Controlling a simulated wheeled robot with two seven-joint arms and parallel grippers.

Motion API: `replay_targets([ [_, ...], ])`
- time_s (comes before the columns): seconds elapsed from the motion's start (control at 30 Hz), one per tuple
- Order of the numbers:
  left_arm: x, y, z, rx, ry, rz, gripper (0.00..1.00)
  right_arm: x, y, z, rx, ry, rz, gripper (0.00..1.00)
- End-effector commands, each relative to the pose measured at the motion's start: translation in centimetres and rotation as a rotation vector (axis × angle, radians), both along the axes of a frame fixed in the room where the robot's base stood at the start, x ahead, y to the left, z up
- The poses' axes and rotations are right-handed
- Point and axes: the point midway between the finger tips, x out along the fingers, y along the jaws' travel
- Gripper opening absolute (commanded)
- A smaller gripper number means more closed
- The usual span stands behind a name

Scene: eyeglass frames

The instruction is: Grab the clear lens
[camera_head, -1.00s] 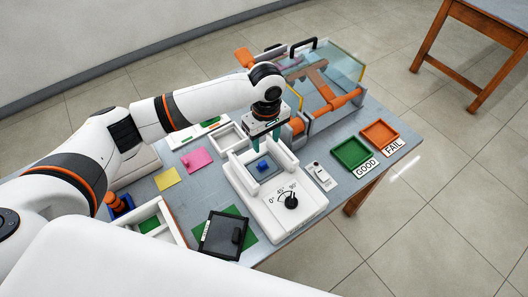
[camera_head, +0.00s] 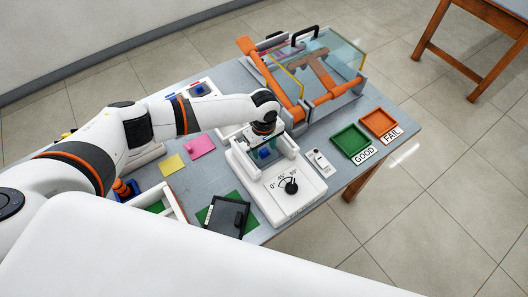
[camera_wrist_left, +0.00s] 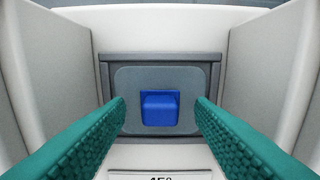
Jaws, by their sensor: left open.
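A lens plate (camera_wrist_left: 134,84) with a blue knob (camera_wrist_left: 160,107) lies in the dark frame of the white dial fixture, seen from above in the left wrist view. The plate looks grey through the clear material. My left gripper (camera_wrist_left: 160,115) is open, with one green finger on each side of the plate and knob. In the head view my left gripper (camera_head: 265,153) is down between the white walls of the fixture (camera_head: 284,190) and mostly hides the lens. I cannot tell whether the fingers touch it. My right gripper is not in view.
A green GOOD tray (camera_head: 350,141) and an orange FAIL tray (camera_head: 378,122) stand at the right. A clear-panelled orange machine (camera_head: 318,72) is behind the fixture. A black panel (camera_head: 227,215) lies in front, and a small switch box (camera_head: 320,160) is beside the fixture.

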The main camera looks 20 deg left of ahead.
Motion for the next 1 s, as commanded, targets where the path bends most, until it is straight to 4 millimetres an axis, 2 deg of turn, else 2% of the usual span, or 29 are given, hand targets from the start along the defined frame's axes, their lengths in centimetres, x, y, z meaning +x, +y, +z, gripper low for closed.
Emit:
replay_targets([
  [0.07,0.0,0.0,0.0,0.000,0.000,0.000,0.49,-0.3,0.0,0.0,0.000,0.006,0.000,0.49],
  [0.1,0.0,0.0,0.0,0.000,0.000,0.000,0.46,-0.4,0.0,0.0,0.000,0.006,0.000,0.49],
  [0.3,0.0,0.0,0.0,0.000,0.000,0.000,0.13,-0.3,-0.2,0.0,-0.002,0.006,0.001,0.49],
  [0.4,0.0,0.0,0.0,0.000,0.000,0.000,0.01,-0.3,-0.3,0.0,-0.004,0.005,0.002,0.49],
  [0.67,0.0,0.0,0.4,-0.002,-0.001,0.000,0.01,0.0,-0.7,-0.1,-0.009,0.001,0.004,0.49],
  [0.77,0.1,-0.1,1.5,-0.003,-0.002,-0.002,0.01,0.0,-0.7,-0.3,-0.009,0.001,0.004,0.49],
  [1.0,0.1,-0.1,6.3,-0.003,-0.003,-0.002,0.01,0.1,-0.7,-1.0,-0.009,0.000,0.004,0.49],
])
